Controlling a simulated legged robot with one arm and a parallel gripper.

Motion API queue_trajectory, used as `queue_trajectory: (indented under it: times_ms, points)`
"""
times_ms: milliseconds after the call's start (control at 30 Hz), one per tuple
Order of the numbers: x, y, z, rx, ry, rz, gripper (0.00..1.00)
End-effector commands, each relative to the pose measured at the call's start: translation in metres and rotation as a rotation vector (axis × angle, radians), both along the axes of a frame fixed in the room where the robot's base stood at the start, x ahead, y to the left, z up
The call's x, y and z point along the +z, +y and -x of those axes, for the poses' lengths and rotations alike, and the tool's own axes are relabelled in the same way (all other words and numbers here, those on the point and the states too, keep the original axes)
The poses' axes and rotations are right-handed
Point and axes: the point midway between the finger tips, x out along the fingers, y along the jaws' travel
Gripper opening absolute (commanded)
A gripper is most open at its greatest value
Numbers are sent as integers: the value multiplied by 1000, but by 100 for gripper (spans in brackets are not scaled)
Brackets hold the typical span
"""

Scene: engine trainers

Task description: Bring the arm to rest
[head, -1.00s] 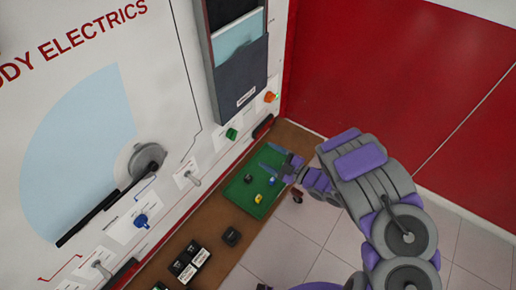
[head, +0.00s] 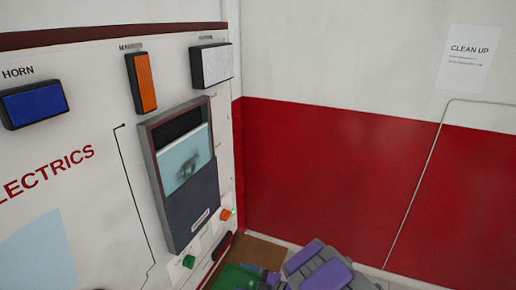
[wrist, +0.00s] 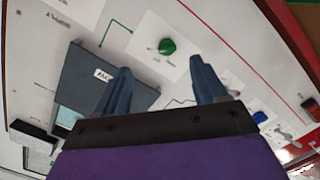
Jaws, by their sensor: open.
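My gripper (wrist: 160,85) shows in the wrist view with its two blue-grey fingers spread apart and nothing between them. Beyond the fingertips is the white panel with a green knob (wrist: 167,46). In the head view, my purple and grey arm shows only at the bottom edge, beside the green tray (head: 236,277). The gripper's fingers cannot be made out there.
The panel carries a dark document holder (head: 189,190), an orange knob (head: 227,215) and a green knob (head: 188,262). A red and white wall (head: 340,170) stands behind, with a "CLEAN UP" sheet (head: 469,58). A brown shelf (head: 262,250) lies below the panel.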

Motion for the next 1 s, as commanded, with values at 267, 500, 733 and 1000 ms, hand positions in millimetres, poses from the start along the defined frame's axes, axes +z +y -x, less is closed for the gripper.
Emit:
queue_trajectory:
  times_ms: [267, 500, 733, 1000]
  points:
    - [35, -103, -82, -385, 51, 359, 71]
    - [98, -210, -97, -811, 185, 524, 71]
    - [157, -286, -48, -1193, 400, 532, 71]
    - [192, -316, 64, -1517, 771, 428, 71]
